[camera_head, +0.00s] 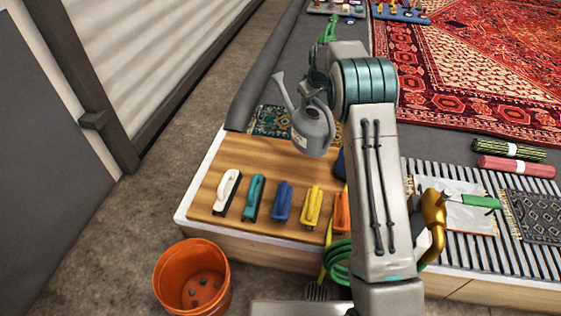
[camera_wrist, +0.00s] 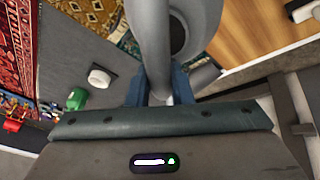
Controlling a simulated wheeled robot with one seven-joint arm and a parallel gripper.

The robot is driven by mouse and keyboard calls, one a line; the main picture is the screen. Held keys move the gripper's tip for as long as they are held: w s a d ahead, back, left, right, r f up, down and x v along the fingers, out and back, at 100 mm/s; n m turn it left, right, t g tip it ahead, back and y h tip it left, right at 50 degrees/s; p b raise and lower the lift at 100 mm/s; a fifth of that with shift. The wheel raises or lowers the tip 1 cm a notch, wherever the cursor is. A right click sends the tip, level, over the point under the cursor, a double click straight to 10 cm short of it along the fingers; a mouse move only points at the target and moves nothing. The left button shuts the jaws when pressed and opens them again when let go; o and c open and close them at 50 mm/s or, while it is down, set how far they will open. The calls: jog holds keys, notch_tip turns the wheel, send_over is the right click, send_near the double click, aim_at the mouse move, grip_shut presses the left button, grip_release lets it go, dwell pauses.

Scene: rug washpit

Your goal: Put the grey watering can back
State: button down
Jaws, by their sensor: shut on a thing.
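The grey watering can (camera_head: 312,128) hangs in the air over the back edge of the wooden board, its long spout pointing up and left in the head view. My gripper (camera_head: 318,88) is shut on it at its upper part, and my arm partly hides the grip. In the wrist view the can's grey handle (camera_wrist: 152,45) runs between the blue fingers of my gripper (camera_wrist: 160,88). Its dark round opening shows behind the handle. The can's base appears clear of the board, though the exact height is hard to tell.
The wooden board (camera_head: 205,200) holds a row of several coloured brushes (camera_head: 283,200). An orange bucket (camera_head: 193,278) stands on the floor in front. A small green patterned rug (camera_head: 270,121) lies behind the can. A slatted grate (camera_head: 465,245), rolled rugs (camera_head: 515,166) and a large red rug (camera_head: 470,65) lie to the right.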

jog(key=w+a+f+b, duration=0.3)
jog(key=a+f+b, duration=0.1)
jog(key=a+f, duration=0.6)
jog(key=shift+w+a+f, duration=0.25)
jog(key=shift+a+f, duration=0.15)
jog(key=shift+a, duration=0.2)
jog(key=shift+f, duration=0.15)
jog(key=c, duration=1.3)
grip_release()
jog(key=shift+f, duration=0.1)
jog(key=p+v, duration=0.2)
jog(key=v, duration=1)
jog(key=shift+r, duration=0.2)
